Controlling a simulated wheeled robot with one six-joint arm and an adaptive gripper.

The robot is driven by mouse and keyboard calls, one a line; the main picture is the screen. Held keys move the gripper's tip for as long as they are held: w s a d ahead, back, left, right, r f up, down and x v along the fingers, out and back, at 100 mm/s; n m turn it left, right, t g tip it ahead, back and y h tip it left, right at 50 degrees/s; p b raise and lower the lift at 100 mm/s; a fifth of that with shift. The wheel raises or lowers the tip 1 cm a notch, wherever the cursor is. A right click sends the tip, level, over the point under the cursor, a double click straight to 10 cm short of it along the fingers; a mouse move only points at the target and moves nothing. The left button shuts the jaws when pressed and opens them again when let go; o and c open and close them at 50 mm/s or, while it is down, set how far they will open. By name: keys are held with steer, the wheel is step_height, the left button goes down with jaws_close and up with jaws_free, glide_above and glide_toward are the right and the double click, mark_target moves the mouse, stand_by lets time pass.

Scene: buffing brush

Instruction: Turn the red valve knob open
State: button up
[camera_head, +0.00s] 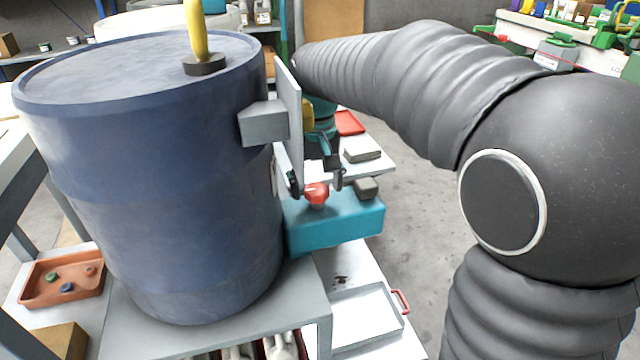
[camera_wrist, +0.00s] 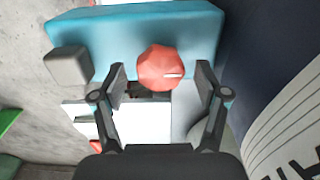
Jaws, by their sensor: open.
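The red valve knob (camera_head: 317,192) sits on top of a teal box (camera_head: 335,226) beside the blue drum. In the wrist view the knob (camera_wrist: 161,68) is faceted, with a white mark pointing right. My gripper (camera_head: 317,182) is open, with one finger on each side of the knob. In the wrist view the fingertips (camera_wrist: 161,74) flank the knob with a visible gap on both sides. The teal box also shows in the wrist view (camera_wrist: 130,27). A panel beside the drum hides part of my gripper in the head view.
A large blue drum (camera_head: 160,180) with a bracket and upright panel (camera_head: 292,120) stands close left of my gripper. A grey block (camera_head: 367,188) sits on the teal box. A metal tray (camera_head: 365,318) with a red handle lies in front. Open floor (camera_head: 420,215) is to the right.

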steer(key=c, duration=1.2)
steer(key=shift+o, duration=0.2)
steer(key=shift+d, duration=0.1)
